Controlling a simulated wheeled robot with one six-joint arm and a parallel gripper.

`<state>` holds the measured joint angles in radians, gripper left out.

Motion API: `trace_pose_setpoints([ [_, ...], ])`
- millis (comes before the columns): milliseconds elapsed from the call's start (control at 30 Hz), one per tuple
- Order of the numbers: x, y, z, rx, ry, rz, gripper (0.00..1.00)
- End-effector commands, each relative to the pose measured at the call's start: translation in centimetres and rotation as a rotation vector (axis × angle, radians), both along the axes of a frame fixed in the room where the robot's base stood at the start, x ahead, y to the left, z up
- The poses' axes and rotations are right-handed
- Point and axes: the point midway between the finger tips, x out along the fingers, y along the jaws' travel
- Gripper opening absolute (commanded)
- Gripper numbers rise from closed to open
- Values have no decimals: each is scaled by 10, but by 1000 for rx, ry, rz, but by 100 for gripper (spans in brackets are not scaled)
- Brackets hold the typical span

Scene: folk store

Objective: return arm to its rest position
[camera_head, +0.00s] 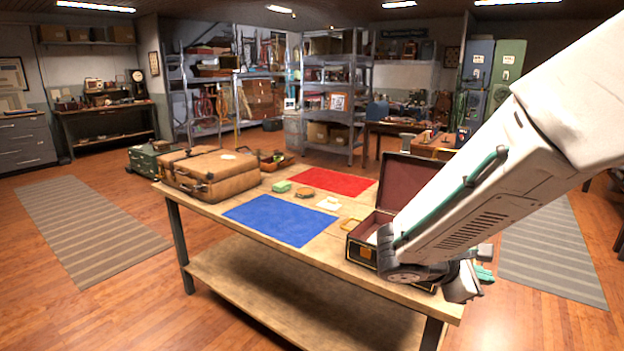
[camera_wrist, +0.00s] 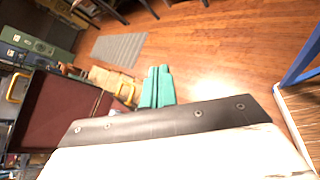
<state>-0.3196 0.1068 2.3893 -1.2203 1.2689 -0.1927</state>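My gripper shows as two teal fingers (camera_wrist: 158,72) side by side in the wrist view, pressed together with nothing visible between them. In the head view its teal tips (camera_head: 485,274) show past the table's right edge. My pale arm reaches in from the upper right, over the right end of the wooden table (camera_head: 225,220). An open case (camera_head: 408,181) with a dark red lining stands on the table; my arm hides part of it. The case's lining also shows at left in the wrist view (camera_wrist: 55,112).
Shelves (camera_head: 335,100) stand behind. Floor with striped rugs (camera_head: 90,225) is open on both sides.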

Motion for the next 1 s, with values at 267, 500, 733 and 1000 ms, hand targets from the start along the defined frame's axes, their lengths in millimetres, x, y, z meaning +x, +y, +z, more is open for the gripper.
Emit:
trace_pose_setpoints([
  [267,-129,9,11,516,-233,-633,0],
  [500,-190,53,30,922,-402,-1007,0],
  [733,-213,66,54,1135,-529,-1109,0],
  [1000,-216,60,64,1159,-593,-1109,0],
])
